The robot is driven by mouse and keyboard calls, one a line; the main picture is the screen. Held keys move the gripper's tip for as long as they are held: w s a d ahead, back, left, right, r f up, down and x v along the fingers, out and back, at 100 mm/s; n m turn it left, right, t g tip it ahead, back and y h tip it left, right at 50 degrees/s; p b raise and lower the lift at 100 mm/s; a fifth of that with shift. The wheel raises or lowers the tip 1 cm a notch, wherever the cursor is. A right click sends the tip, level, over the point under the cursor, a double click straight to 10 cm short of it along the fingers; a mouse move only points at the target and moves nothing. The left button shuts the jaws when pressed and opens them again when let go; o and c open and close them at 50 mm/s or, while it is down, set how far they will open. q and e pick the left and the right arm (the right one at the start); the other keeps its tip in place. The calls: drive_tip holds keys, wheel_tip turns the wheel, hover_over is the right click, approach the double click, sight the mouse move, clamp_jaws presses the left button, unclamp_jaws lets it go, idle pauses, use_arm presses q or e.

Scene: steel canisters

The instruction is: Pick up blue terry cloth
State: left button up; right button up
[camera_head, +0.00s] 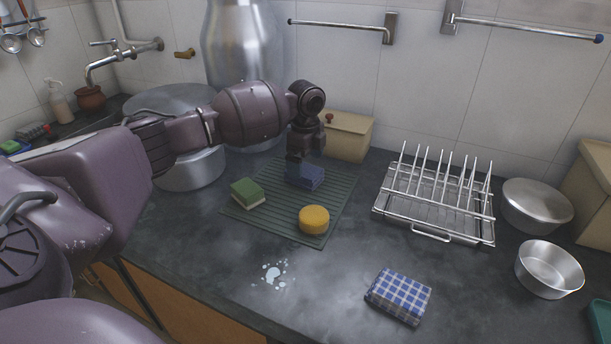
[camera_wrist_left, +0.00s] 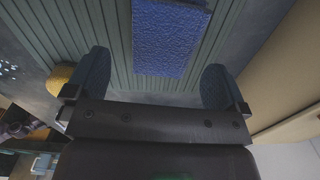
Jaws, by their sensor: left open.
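The blue terry cloth (camera_head: 311,179) lies folded on a green ribbed mat (camera_head: 268,229), toward its back. My left gripper (camera_head: 298,160) is above the cloth, pointing down, and partly hides it in the head view. In the left wrist view, the cloth (camera_wrist_left: 170,38) shows ahead of and between the two spread fingers of my left gripper (camera_wrist_left: 157,80). The gripper is open with nothing between its fingertips. Whether the fingers touch the cloth cannot be told. My right gripper is not in view.
A green sponge (camera_head: 248,193) and a yellow round sponge (camera_head: 314,220) share the mat. A beige box (camera_head: 346,136) stands close behind my gripper. A dish rack (camera_head: 436,200), steel bowls (camera_head: 549,268) and a checked cloth (camera_head: 398,295) are to the right. Steel canisters (camera_head: 232,60) stand behind my arm.

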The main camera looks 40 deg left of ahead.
sight(308, 170)
use_arm(q)
drive_tip(key=f, duration=0.3)
drive_tip(key=f+b, duration=0.1)
drive_tip(key=shift+w+d+f, duration=0.15)
drive_tip(key=shift+w+f, duration=0.1)
drive_tip(key=shift+f, duration=0.15)
drive_tip(key=shift+r, duration=0.15)
drive_tip(key=shift+c, duration=0.3)
drive_tip(key=c, duration=0.9)
